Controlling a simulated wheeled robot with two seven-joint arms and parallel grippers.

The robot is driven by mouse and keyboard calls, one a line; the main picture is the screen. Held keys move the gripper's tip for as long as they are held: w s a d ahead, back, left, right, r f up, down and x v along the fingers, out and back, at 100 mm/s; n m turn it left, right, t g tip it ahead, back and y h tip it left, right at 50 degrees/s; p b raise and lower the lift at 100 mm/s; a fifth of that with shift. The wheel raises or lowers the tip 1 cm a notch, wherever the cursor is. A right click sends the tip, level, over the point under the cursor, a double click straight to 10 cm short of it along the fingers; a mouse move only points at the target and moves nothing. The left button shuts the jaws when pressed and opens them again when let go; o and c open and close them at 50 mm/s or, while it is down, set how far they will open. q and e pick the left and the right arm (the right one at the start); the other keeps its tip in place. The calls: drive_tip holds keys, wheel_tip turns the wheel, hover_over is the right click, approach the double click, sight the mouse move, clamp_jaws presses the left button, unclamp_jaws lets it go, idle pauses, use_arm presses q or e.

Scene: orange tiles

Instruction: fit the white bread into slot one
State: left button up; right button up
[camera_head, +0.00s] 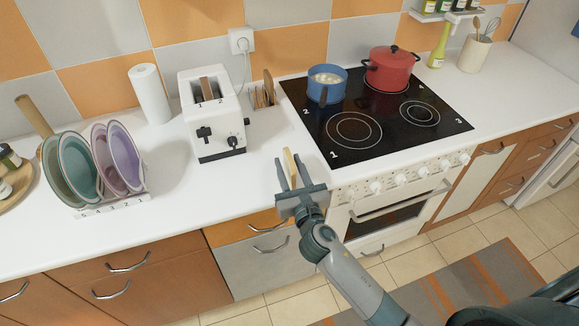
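My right gripper (290,165) is over the front edge of the counter, right of the toaster. The pale white bread (289,163) stands thin and nearly edge-on between its two fingers and sticks out past their tips. The fingers look closed on it, though their contact is hard to see. The white toaster (222,142) stands further back on the left. Slot one (201,91), above the mark 1, is the left of its two top slots; slot two (217,87) is on the right. Both slots look brownish inside. My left gripper is not in view.
A small rack (262,97) with a brown slice stands right of the toaster. A plate rack (110,206) and paper roll (149,94) are left. The stove (377,115) holds a blue pot (326,84) and red pot (390,70). The counter before the toaster is clear.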

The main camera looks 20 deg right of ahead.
sight(287, 153)
drive_tip(key=shift+w+d+r+p, duration=0.1)
drive_tip(key=shift+w+r+p, duration=0.15)
drive_tip(key=shift+w+p, duration=0.2)
drive_tip(key=w, duration=0.1)
drive_tip(key=w+p, duration=0.1)
drive_tip(key=w, duration=0.1)
drive_tip(key=shift+w+d+r, duration=0.1)
drive_tip(key=shift+d, duration=0.1)
drive_tip(key=shift+w, duration=0.5)
clamp_jaws()
